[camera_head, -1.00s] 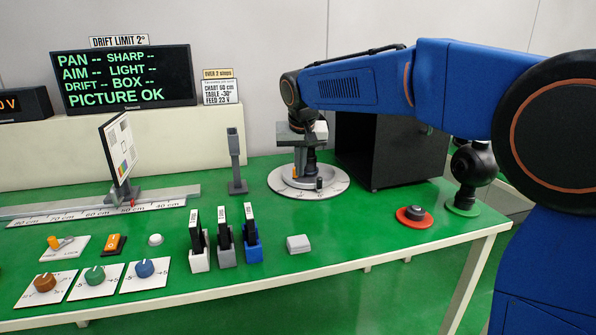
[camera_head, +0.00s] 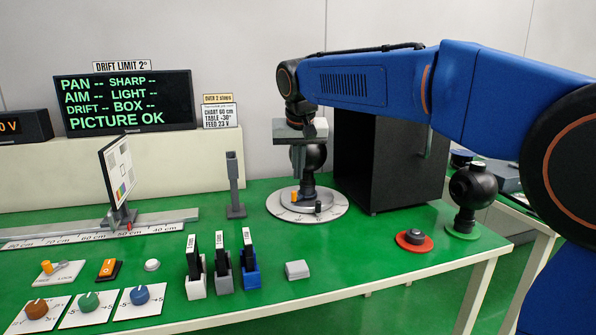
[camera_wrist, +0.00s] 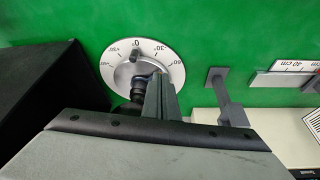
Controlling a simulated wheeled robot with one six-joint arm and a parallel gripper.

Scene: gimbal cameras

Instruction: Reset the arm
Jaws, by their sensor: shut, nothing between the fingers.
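My gripper (camera_head: 298,172) points down from the end of my blue arm, above the round white dial turntable (camera_head: 280,205) on the green table. Its fingers are together and hold nothing. A black ball-shaped camera on a stalk (camera_head: 315,158) stands on the turntable, partly hidden behind the gripper. In the wrist view the shut fingers (camera_wrist: 161,97) cover part of the turntable's lower edge, and the dial (camera_wrist: 113,62) shows numbers around its rim. From this view I cannot tell whether the fingers touch the ball's stalk.
A black open box (camera_head: 400,150) stands right of the turntable. A grey post (camera_head: 235,185), chart (camera_head: 118,175), card holders (camera_head: 222,272) and knobs (camera_head: 90,300) fill the left. The monitor (camera_head: 125,102) reads PICTURE OK.

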